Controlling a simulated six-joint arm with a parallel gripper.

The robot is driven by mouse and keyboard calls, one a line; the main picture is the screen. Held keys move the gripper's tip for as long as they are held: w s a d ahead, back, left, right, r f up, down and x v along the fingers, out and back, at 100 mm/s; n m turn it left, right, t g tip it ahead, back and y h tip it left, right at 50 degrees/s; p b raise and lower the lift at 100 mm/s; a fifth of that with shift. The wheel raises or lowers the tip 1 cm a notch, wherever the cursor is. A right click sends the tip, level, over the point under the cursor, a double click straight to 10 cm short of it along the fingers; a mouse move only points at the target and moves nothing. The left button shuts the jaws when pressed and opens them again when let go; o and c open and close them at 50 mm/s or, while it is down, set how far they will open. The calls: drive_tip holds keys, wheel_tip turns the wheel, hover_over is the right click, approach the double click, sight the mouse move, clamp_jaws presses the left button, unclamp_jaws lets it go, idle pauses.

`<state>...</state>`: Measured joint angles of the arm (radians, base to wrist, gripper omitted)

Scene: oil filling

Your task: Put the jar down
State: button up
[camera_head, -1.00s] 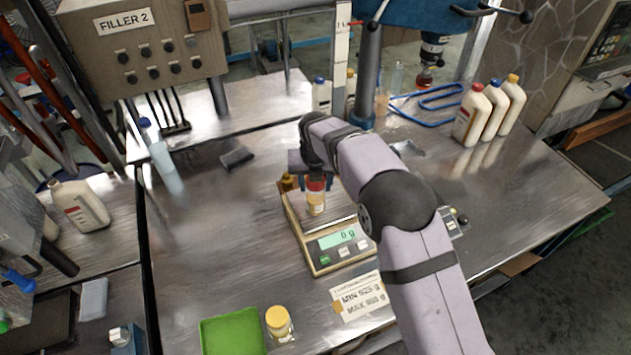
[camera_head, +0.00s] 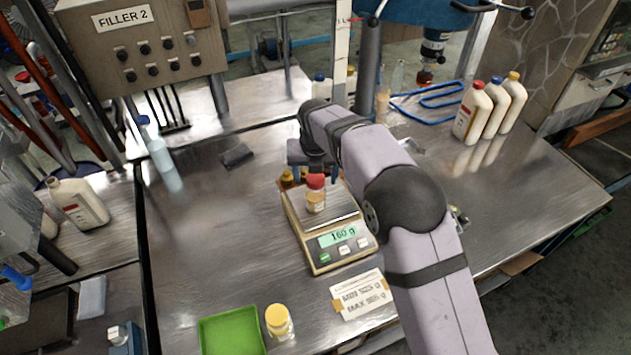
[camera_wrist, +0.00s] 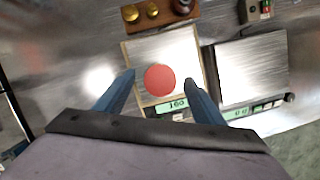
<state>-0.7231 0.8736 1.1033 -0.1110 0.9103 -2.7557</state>
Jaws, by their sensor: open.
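A small jar (camera_head: 316,197) with a red lid and amber contents stands upright on the pan of a scale (camera_head: 339,256). The scale's green display reads 160 g in the head view. In the wrist view the jar's red lid (camera_wrist: 160,80) shows from above, on the scale's metal pan (camera_wrist: 150,49). My gripper (camera_wrist: 157,88) is open, with one blue finger on each side of the lid and gaps between them. In the head view my gripper is just behind and above the jar, partly hidden by my arm.
A wooden block with brass weights (camera_wrist: 150,10) stands behind the scale. A second scale (camera_wrist: 252,70) stands right beside it. A green tray (camera_head: 232,332) and a yellow-lidded jar (camera_head: 279,322) are at the front.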

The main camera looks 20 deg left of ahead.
drive_tip(key=b+v, duration=0.2)
drive_tip(key=v, duration=0.7)
drive_tip(key=shift+r, duration=0.2)
drive_tip(key=s+d+f+m+g+h, duration=0.1)
drive_tip(key=s+d+f+m, duration=0.1)
drive_tip(key=d+m, duration=0.9)
drive_tip(key=s+d+f+m, duration=0.2)
drive_tip(key=d+m, duration=0.7)
drive_tip(key=d, duration=0.3)
drive_tip(key=s+d+f+m+g, duration=0.1)
drive_tip(key=s+d+f+m, duration=0.2)
drive_tip(key=s+d+m, duration=0.4)
drive_tip(key=s+d+f+m+g, duration=0.1)
drive_tip(key=s+d+f+m, duration=0.2)
drive_tip(key=s+d+m, duration=0.4)
drive_tip(key=s+m, duration=0.4)
drive_tip(key=m, duration=0.2)
drive_tip(key=shift+s+d+f+m, duration=0.3)
